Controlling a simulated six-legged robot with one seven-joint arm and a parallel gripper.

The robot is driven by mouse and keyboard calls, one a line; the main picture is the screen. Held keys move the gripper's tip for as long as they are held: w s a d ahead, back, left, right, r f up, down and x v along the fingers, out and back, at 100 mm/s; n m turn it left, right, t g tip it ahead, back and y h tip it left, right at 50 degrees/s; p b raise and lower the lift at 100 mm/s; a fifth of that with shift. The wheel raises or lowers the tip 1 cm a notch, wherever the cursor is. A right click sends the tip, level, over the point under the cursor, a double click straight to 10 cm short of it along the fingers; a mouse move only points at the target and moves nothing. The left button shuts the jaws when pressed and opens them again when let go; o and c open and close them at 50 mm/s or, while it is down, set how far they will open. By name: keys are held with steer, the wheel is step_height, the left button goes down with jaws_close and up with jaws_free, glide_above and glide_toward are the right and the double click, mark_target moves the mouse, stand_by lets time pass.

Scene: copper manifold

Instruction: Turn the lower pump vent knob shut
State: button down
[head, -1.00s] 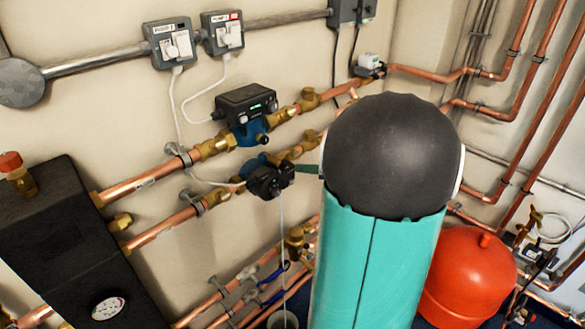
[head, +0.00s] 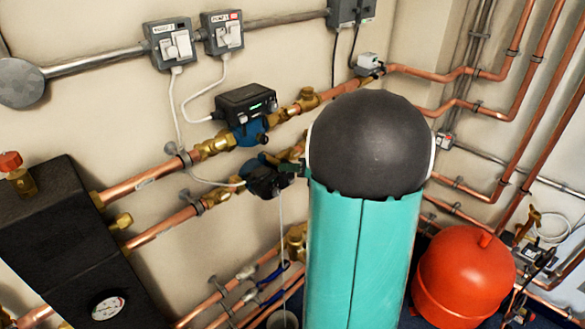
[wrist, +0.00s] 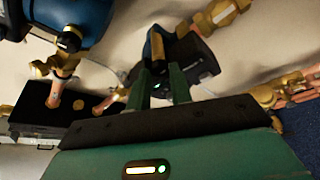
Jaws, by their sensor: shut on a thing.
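The lower pump (head: 263,182) is a black-headed unit on the lower copper pipe, with a thin cable hanging below it. In the wrist view its black head (wrist: 200,62) is at top centre. My gripper (head: 291,170) reaches it from the right, mostly hidden behind my own teal and black arm in the head view. In the wrist view its two green fingers (wrist: 159,88) are a short gap apart, with their tips at the pump head. They are shut on the vent knob, which is mostly hidden between them; its angle cannot be told.
The upper pump (head: 245,103) with a lit green display sits just above on a parallel pipe. Two switch boxes (head: 170,44) are on the wall. A black cabinet (head: 60,240) stands at left, a red tank (head: 464,275) at lower right. Copper pipes run close around the gripper.

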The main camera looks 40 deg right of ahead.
stand_by(0.3)
steer(key=n+h, duration=0.2)
steer(key=n, duration=0.1)
steer(key=n+h, duration=0.2)
steer(key=n, duration=0.1)
steer(key=a+n+h, duration=0.1)
steer(key=n+h, duration=0.1)
steer(key=n, duration=0.1)
steer(key=shift+a+h, duration=0.1)
steer(key=shift+h, duration=0.2)
stand_by(0.3)
stand_by(0.4)
steer(key=c, duration=1.3)
jaws_free()
steer(key=shift+o, duration=0.2)
